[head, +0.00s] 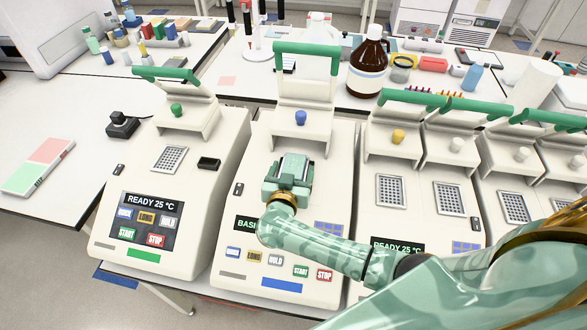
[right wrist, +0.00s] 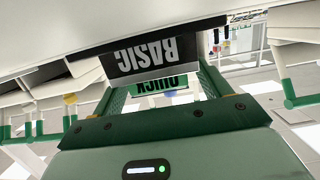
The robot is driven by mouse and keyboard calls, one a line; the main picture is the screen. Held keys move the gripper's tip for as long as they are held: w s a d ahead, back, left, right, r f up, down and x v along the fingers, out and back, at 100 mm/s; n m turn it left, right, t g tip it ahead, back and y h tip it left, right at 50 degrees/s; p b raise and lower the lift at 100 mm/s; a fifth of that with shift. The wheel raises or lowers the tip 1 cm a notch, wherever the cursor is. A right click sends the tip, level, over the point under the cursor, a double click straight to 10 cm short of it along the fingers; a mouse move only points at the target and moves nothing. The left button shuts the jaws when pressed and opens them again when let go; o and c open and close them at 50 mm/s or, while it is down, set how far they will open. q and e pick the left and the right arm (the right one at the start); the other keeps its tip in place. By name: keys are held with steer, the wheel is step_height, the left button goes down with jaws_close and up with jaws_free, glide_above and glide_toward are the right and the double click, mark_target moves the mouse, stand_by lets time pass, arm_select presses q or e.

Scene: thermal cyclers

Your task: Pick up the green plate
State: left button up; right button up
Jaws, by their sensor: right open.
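My right gripper (head: 292,170) is open over the well block of the cycler with the blue knob (head: 300,118). My left gripper is not in view.
A cycler with a green knob (head: 177,110) stands at left, its block uncovered. More cyclers with yellow (head: 398,136) and white knobs stand at right. Raised green-handled lids rise behind. A pink and green pad (head: 40,165) lies on the left table. A brown bottle (head: 368,64) stands behind.

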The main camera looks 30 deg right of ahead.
steer(key=shift+s, duration=0.1)
steer(key=c, duration=1.1)
steer(key=shift+o, duration=0.2)
